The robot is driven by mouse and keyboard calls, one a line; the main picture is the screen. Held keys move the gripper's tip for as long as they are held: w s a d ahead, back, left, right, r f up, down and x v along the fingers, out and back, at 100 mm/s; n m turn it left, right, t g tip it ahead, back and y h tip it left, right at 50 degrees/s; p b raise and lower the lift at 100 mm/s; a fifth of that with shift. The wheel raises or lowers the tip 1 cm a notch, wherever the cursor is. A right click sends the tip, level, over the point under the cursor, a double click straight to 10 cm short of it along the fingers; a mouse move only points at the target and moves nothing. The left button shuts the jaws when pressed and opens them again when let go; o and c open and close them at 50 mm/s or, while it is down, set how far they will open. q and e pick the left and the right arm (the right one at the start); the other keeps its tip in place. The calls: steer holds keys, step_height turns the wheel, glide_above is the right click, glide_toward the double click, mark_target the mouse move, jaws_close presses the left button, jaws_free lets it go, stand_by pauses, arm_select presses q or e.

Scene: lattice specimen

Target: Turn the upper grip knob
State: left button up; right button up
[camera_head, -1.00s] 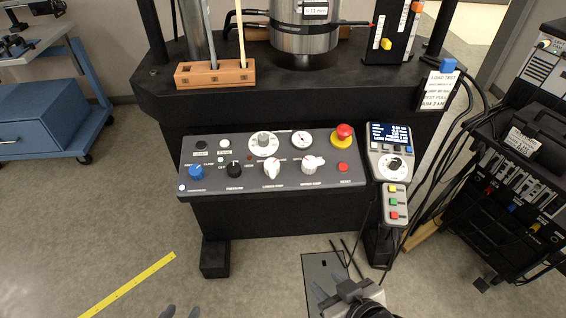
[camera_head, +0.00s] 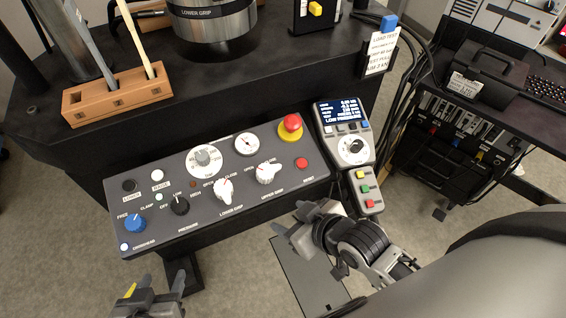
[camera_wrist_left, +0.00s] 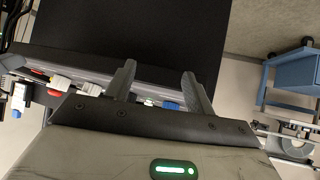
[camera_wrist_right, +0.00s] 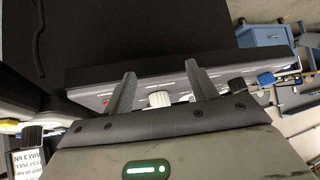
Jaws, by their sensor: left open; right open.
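The upper grip knob (camera_head: 268,171) is a white knob on the sloped grey control panel (camera_head: 202,229), left of the red reset button (camera_head: 302,163). The similar lower grip knob (camera_head: 224,188) is to its left. My right gripper (camera_head: 290,217) is open and empty, in front of and below the panel's right part, apart from the knob. In the right wrist view a white knob (camera_wrist_right: 159,98), apparently the upper grip one, shows between the fingers, beyond them. My left gripper (camera_head: 157,285) is open and empty below the panel's left part.
A red emergency button (camera_head: 290,127) stands at the panel's upper right. A handheld controller (camera_head: 352,148) is just right of the panel. A wooden holder (camera_head: 117,97) with two tools stands behind. A black cart (camera_head: 450,135) is at the right.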

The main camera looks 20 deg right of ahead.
steer(key=w+a+r+n+g+y+p, duration=0.1)
steer(key=w+a+r+n+g+y, duration=0.15)
steer(key=w+r+n, duration=0.35)
steer(key=n+g+p, duration=0.1)
steer(key=n+g, duration=0.4)
steer(key=n, duration=0.6)
glide_toward(268, 170)
steer(key=shift+h, duration=0.45)
steer(key=x, duration=0.6)
steer(key=p+x, duration=0.1)
steer(key=x, duration=0.3)
steer(key=shift+a+r, duration=0.15)
steer(key=shift+a, duration=0.15)
steer(key=c, duration=1)
